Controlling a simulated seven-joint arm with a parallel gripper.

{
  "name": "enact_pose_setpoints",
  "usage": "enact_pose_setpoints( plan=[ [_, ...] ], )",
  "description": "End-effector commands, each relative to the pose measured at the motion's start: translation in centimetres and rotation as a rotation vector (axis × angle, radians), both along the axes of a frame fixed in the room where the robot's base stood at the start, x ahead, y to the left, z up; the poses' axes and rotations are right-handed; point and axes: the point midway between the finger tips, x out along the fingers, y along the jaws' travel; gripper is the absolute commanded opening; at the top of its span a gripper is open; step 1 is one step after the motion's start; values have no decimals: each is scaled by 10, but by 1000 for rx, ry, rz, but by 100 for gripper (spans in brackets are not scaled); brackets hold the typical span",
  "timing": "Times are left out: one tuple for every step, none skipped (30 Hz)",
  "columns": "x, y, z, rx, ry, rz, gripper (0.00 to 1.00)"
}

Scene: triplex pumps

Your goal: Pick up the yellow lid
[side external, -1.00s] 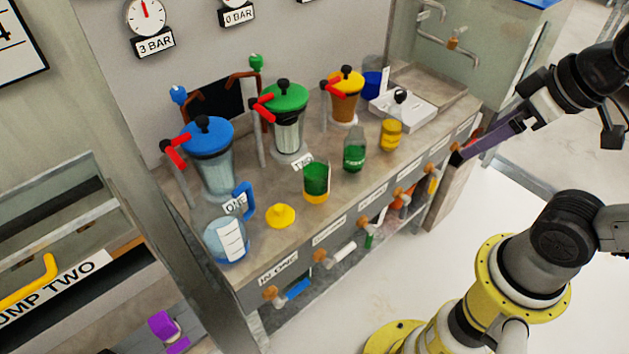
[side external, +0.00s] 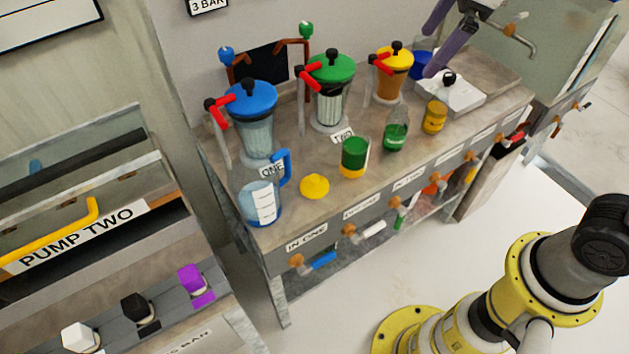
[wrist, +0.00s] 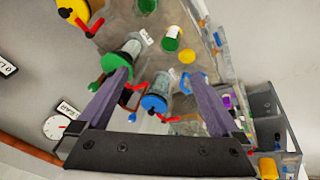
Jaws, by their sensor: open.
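A small yellow cone-shaped lid (side external: 314,187) lies loose on the grey counter, between the blue-handled jug and the green-and-yellow cup. It also shows in the wrist view (wrist: 187,56), beyond the fingertips. A yellow lid with a black knob (side external: 394,58) sits on the jar at the back right of the row. My gripper (side external: 430,52) has purple fingers spread apart with nothing between them. It is above the back right of the counter, well away from the small lid. The wrist view shows both fingers (wrist: 157,75) apart.
Jars with a blue lid (side external: 250,98) and a green lid (side external: 331,68) stand behind, with red levers. The jug (side external: 262,202) is left of the small lid; the green-and-yellow cup (side external: 355,157), a green bottle (side external: 396,137) and a yellow container (side external: 434,117) are right of it.

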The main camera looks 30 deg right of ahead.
Motion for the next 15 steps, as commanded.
enact_pose_setpoints(
  plan=[
    [19,15,-11,-17,33,59,100],
    [29,23,-17,-27,47,94,100],
    [42,35,-27,-40,70,138,100],
    [51,43,-35,-49,86,168,100],
    [59,53,-43,-57,101,199,100],
    [69,65,-56,-68,125,236,100],
    [76,75,-66,-76,142,263,100],
    [81,84,-77,-82,161,287,100],
    [88,96,-91,-91,185,314,100],
    [91,104,-102,-97,201,331,100],
    [94,112,-113,-102,217,344,100],
    [96,122,-127,-108,240,360,100],
    [97,128,-136,-114,255,371,100],
    [97,133,-145,-119,270,381,100],
    [96,139,-156,-124,288,393,100]
  ],
)
